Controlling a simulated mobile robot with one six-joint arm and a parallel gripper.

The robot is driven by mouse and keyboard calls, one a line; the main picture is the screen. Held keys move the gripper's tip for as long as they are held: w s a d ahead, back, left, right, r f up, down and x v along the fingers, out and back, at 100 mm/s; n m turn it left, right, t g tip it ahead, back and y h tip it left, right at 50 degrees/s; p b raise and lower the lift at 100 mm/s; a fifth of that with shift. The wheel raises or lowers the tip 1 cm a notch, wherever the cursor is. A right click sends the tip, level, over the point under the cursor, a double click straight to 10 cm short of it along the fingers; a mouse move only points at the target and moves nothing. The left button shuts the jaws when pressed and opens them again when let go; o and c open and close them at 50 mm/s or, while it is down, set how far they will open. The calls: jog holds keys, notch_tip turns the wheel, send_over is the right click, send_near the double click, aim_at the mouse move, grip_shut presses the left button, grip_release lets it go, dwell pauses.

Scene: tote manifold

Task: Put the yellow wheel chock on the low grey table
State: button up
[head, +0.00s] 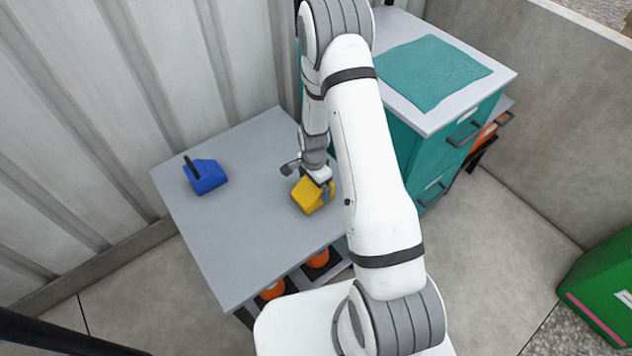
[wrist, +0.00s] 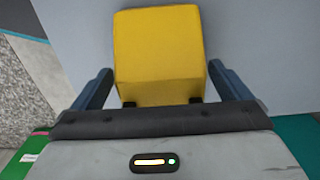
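The yellow wheel chock (head: 307,196) is at the right part of the low grey table (head: 237,235). In the wrist view the chock (wrist: 158,52) sits between the two fingers of my gripper (wrist: 161,72), whose tips lie against its left and right sides. My gripper (head: 322,184) reaches down over the table and is shut on the chock. The grey tabletop shows behind the chock; I cannot tell whether its underside touches the table. Part of the chock is hidden by my gripper.
A blue block with a dark handle (head: 206,177) stands at the table's left. Orange items (head: 272,290) are beneath the tabletop. A teal cabinet (head: 405,150) with a teal mat (head: 433,72) stands close on the right. A green bin (head: 603,290) is far right. The table's middle is clear.

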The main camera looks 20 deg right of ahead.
jog(key=s+r+n+t, duration=0.1)
jog(key=s+r+n, duration=0.2)
jog(key=r, duration=1.1)
jog(key=s+r+n, duration=0.3)
jog(key=s+r, duration=0.1)
jog(key=r, duration=0.9)
jog(key=s+r+n, duration=0.2)
jog(key=s+r, duration=0.1)
jog(key=s, duration=0.2)
jog(key=s+r+n+t, duration=0.1)
jog(key=s+r+n, duration=0.2)
jog(key=s, duration=0.2)
jog(key=s+r+n, duration=0.2)
jog(key=s+r, duration=0.2)
jog(key=s, duration=0.1)
jog(key=shift+r+n, duration=0.1)
jog(key=shift+n, duration=0.2)
jog(key=shift+w, duration=0.1)
jog(key=r+p, duration=0.2)
jog(key=shift+s+r+t+p, duration=0.2)
jog(key=shift+r+t+p, duration=0.1)
jog(key=shift+r+p, duration=0.1)
jog(key=shift+c, duration=0.2)
